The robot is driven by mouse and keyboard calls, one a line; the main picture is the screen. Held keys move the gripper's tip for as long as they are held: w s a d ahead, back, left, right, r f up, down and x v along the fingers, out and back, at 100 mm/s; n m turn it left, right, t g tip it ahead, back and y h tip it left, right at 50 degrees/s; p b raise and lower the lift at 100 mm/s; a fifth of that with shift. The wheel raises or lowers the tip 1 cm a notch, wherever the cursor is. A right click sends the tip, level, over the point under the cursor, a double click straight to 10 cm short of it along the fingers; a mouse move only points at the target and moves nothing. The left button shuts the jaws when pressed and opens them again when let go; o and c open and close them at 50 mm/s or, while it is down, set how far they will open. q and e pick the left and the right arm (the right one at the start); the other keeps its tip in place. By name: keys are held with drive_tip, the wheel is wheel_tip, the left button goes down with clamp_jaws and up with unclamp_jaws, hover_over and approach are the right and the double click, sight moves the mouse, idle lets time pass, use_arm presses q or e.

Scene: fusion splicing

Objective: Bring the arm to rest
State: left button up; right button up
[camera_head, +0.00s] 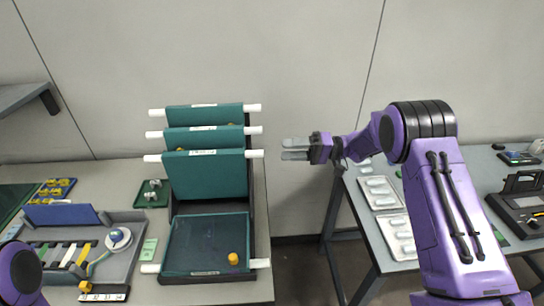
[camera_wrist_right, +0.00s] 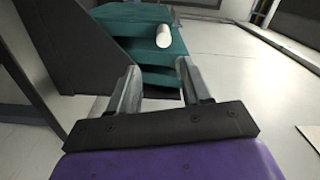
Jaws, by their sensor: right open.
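My right arm comes in from the right in the head view, purple with black joints. Its gripper (camera_head: 296,149) points left, in the air over the gap between the two tables, just right of the rack's upper trays. In the right wrist view the two fingers (camera_wrist_right: 158,90) stand apart with nothing between them. Beyond them are the ends of the green trays and a white rod end (camera_wrist_right: 164,36). Of my left arm only a purple and black part shows at the lower left edge in the head view; its gripper is out of view.
A rack of stacked green trays (camera_head: 205,176) with white rods stands on the left table. A lower tray (camera_head: 207,240) holds a yellow spool (camera_head: 233,259). A grey tray (camera_head: 65,262) lies left. The right table carries white trays (camera_head: 382,193) and a black device (camera_head: 522,205).

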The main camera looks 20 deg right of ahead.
drive_tip(key=shift+s+d+r, duration=0.1)
drive_tip(key=shift+s+d, duration=0.15)
drive_tip(key=shift+d, duration=0.3)
drive_tip(key=w+d+f+m+t+h, duration=0.1)
drive_tip(key=w+f+t+h, duration=0.2)
drive_tip(key=f+t+h, duration=0.6)
drive_tip(key=s+f+m+h, duration=0.3)
drive_tip(key=s+f+h, duration=0.25)
drive_tip(key=f, duration=0.45)
drive_tip(key=s+f+m+g+h, duration=0.2)
drive_tip(key=s+f+g+h, duration=0.25)
drive_tip(key=s+f, duration=0.65)
drive_tip(key=s+f+g, duration=0.2)
drive_tip(key=s+g, duration=0.1)
drive_tip(key=s, duration=0.9)
drive_tip(key=s+a+f+g+h, duration=0.1)
drive_tip(key=s+g, duration=0.3)
drive_tip(key=s, duration=0.8)
drive_tip(key=shift+f+b, duration=0.4)
drive_tip(key=shift+f, duration=0.3)
